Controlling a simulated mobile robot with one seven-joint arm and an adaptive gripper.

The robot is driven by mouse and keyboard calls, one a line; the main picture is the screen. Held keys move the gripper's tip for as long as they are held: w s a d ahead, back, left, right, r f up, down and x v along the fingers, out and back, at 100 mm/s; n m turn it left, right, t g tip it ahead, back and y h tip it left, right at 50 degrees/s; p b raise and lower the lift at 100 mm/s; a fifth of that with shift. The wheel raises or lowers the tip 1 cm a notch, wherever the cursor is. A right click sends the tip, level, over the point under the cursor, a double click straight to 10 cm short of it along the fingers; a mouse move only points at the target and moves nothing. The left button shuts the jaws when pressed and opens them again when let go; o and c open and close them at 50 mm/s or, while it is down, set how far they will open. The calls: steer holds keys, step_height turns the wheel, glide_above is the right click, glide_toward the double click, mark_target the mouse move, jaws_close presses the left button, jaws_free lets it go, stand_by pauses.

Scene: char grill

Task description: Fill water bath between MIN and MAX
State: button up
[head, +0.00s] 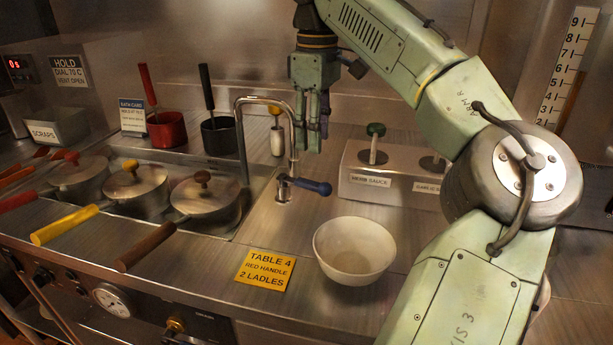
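The water bath (222,236) is a steel well set in the counter at left, holding three lidded pots with red, yellow and brown handles. The pots hide most of its inside, and I can make out no water level or MIN and MAX marks. A steel tap (266,99) stands at the bath's right edge, its spout reaching down over the bath. Its blue lever (312,187) points right. I see no water stream. My gripper (314,145) hangs fingers down above and behind the lever, apart from it. It appears empty; its finger gap is unclear.
A white bowl (354,249) and a yellow table 4 card (265,271) are on the front counter. A herb sauce box (372,177) stands right of the lever. Red (167,130) and black (219,137) pots stand behind the bath. A brass knob (176,326) is on the front panel.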

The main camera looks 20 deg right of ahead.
mark_target(315, 184)
step_height(315, 184, down, 10)
steer(key=shift+r, duration=0.2)
jaws_close()
stand_by(0.6)
stand_by(0.4)
